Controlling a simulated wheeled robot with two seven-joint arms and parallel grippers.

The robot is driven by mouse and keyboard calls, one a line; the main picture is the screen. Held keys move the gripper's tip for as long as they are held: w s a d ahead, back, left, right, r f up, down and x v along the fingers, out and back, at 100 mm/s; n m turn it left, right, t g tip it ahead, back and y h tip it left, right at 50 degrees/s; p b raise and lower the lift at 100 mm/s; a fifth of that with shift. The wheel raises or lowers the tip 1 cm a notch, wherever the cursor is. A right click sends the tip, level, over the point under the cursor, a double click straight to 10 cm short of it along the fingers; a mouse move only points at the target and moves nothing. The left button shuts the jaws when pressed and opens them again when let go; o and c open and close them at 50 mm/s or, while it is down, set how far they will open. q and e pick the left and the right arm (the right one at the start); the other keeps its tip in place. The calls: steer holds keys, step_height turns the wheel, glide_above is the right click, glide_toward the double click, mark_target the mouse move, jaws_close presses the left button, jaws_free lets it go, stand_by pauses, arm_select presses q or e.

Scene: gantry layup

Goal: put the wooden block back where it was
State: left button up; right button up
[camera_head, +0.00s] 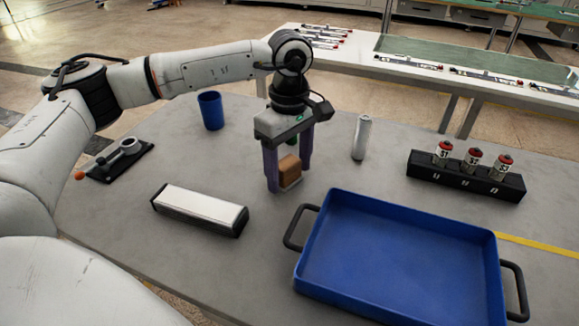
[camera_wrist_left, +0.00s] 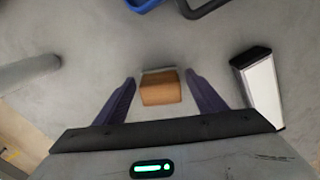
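The wooden block (camera_head: 289,168) is a small brown block near the middle of the grey table. It also shows in the left wrist view (camera_wrist_left: 160,90). A small pale grey piece (camera_head: 292,184) shows at its lower edge, and a pale strip (camera_wrist_left: 158,70) shows along its far side in the wrist view. My left gripper (camera_head: 287,180) points down with its purple fingers on either side of the block. In the wrist view the left gripper (camera_wrist_left: 160,77) is open, with a gap between each finger and the block. My right gripper is not in view.
A blue tray (camera_head: 393,196) with black handles is at front right. A white-topped black box (camera_head: 200,207) lies left of the block. A blue cup (camera_head: 210,110), a grey cylinder (camera_head: 362,138) and a black rack (camera_head: 465,179) with labelled cylinders stand around. A black device (camera_head: 118,160) lies left.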

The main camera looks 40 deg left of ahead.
mark_target(290, 163)
arm_select(q)
step_height(290, 163, up, 12)
steer(key=shift+r+p, duration=0.15)
steer(key=shift+p, duration=0.3)
stand_by(0.4)
